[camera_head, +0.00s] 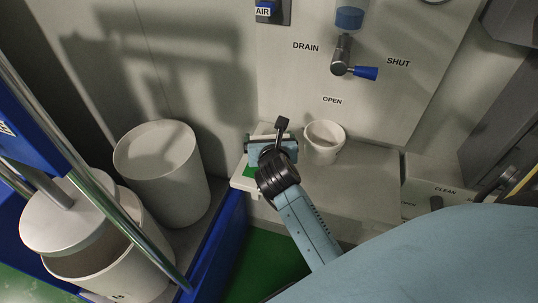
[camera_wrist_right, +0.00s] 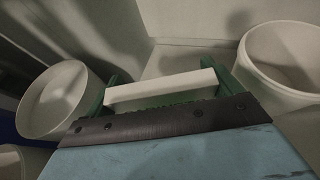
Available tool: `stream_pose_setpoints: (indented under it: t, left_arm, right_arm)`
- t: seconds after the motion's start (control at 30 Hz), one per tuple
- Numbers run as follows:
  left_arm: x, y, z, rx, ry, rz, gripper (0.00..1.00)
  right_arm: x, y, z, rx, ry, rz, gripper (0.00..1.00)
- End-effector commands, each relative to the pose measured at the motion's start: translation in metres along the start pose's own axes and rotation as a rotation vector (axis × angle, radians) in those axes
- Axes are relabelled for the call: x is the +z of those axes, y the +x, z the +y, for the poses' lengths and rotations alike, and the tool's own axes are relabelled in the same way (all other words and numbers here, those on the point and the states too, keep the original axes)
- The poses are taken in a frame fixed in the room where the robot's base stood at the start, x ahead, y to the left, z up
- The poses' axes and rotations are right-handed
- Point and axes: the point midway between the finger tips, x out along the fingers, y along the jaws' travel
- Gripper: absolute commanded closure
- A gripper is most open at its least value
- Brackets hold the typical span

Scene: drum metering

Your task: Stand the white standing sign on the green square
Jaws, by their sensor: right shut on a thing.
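My right gripper (camera_head: 272,143) is over the left end of the pale ledge, close to the wall panel. In the right wrist view, it is shut on the white standing sign (camera_wrist_right: 160,89), which shows as a white bar between the two fingers. In the head view the gripper mostly hides the sign. The green square (camera_head: 248,172) shows in part just left of and below the gripper, on the ledge. I cannot tell whether the sign's foot touches it. My left gripper is not in view.
A small white bucket (camera_head: 323,141) stands just right of the gripper. Above it is a drain valve with a blue handle (camera_head: 365,72). A large white bin (camera_head: 161,171) and a lidded bin (camera_head: 70,222) stand left, behind a metal rail (camera_head: 108,205). The ledge (camera_head: 365,185) is clear to the right.

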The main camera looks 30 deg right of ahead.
Motion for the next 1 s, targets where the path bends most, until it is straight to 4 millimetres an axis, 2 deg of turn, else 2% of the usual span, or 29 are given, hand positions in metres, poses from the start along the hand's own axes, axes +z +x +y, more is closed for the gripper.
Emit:
stream_pose_setpoints:
  t: [0.17,0.37,0.6,0.77,0.8,0.87,1.0]
  left_arm:
    - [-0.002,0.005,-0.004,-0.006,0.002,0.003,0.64]
    - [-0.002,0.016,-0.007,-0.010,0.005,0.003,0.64]
    - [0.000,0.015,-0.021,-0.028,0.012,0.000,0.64]
    - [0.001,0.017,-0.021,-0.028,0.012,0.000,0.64]
    - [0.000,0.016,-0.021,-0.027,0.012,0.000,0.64]
    - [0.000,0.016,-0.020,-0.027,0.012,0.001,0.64]
    - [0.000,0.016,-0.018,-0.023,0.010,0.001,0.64]
  right_arm:
    - [-0.013,0.005,0.000,0.001,0.001,0.000,0.34]
    - [-0.039,0.016,0.001,0.001,0.000,0.001,0.34]
    - [-0.039,0.016,0.001,0.001,0.001,-0.002,0.34]
    - [-0.043,0.018,0.001,0.000,0.001,-0.001,0.34]
    - [-0.043,0.018,0.000,0.000,0.001,-0.001,0.06]
    - [-0.043,0.018,0.000,0.000,0.001,-0.001,0.00]
    - [-0.043,0.018,0.000,0.000,0.001,-0.001,0.00]
